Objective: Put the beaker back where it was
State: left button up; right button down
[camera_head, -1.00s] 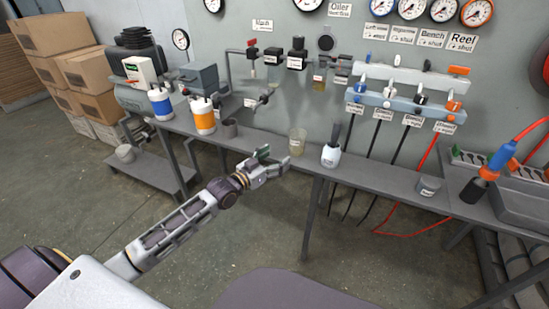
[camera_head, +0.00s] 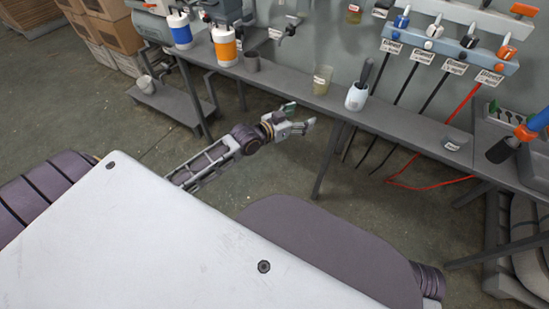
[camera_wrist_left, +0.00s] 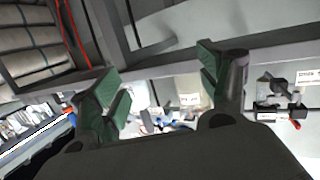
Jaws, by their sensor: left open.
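A translucent, yellowish beaker (camera_head: 322,79) with a pale label stands upright on the grey bench (camera_head: 293,88), in the head view. It is left of a white bottle with a dark top (camera_head: 357,96). My left gripper (camera_head: 300,116) is open and empty, in front of the bench edge and apart from the beaker. In the left wrist view its two green-padded fingers (camera_wrist_left: 160,85) are spread with nothing held between them. My right gripper is not in view.
A small grey tin (camera_head: 453,143) sits to the right. Bench between bottle and tin is mostly clear. Hoses hang behind the bench.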

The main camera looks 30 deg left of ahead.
pick_arm(q)
jog(key=s+d+f+g+y, duration=0.1)
jog(key=s+d+f+g, duration=0.2)
jog(key=s+f, duration=0.35)
jog(key=s+d+f+g+y, duration=0.1)
jog(key=s+d+f+g, duration=0.15)
jog(key=s+f, duration=0.4)
jog(key=s+f+g+y, duration=0.1)
jog(key=s+f+g, duration=0.1)
jog(key=s, duration=0.5)
jog(key=s+f+n+g+y, duration=0.1)
jog(key=s+g, duration=0.3)
jog(key=s, duration=0.4)
jog(key=shift+f+n, duration=0.3)
jog(key=shift+f, duration=0.2)
jog(key=shift+c, duration=0.4)
